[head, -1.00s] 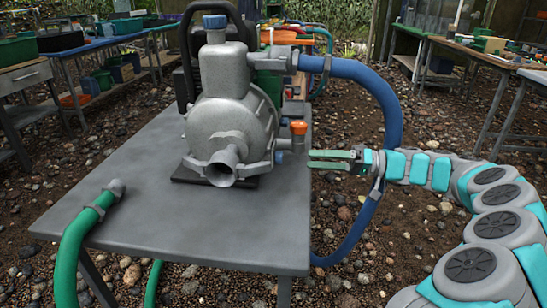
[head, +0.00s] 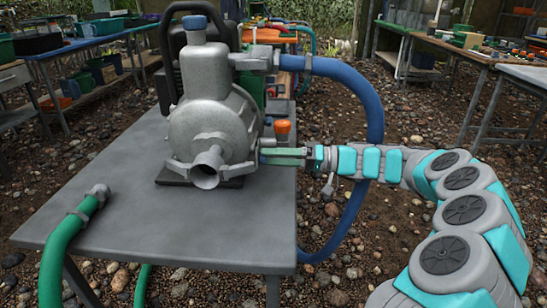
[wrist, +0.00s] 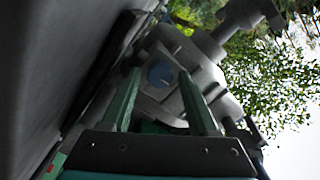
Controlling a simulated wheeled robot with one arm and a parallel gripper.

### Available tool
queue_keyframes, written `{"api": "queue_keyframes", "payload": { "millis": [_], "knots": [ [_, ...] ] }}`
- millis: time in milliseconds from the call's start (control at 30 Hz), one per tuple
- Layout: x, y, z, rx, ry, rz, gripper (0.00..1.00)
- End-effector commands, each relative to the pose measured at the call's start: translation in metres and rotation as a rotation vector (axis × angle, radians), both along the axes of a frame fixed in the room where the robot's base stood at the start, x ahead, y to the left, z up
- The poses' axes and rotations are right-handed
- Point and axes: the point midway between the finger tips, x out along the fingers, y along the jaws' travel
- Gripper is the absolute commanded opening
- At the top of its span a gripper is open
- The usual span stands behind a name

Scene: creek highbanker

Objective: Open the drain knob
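A grey metal pump (head: 213,118) stands on a grey table. An orange-topped valve (head: 283,127) sticks up at its lower right side. In the wrist view a round blue knob (wrist: 160,75) shows on the pump's side, between and just beyond my finger ends; I take it to be the drain knob. In the head view my fingers mostly hide it. My gripper (head: 263,156) reaches in from the right, level, with its green fingers at the pump's lower right side below the orange valve. In the wrist view my gripper (wrist: 160,76) is open; I cannot tell whether it touches the knob.
A thick blue hose (head: 375,110) arches from the pump's top and hangs down by my arm. A green hose (head: 62,245) joins a fitting at the grey table's (head: 130,235) front left. Workbenches (head: 455,45) stand behind on both sides. Gravel lies around.

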Motion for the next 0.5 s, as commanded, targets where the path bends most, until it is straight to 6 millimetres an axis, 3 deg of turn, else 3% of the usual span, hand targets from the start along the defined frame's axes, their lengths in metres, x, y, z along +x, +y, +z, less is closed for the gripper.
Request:
{"api": "queue_keyframes", "payload": {
  "millis": [67,500],
  "knots": [
    [0.0000,-0.0001,0.0000,0.000,0.000,0.000,0.50],
    [0.0000,-0.0003,-0.0001,0.000,0.000,0.000,0.01]
  ]
}}
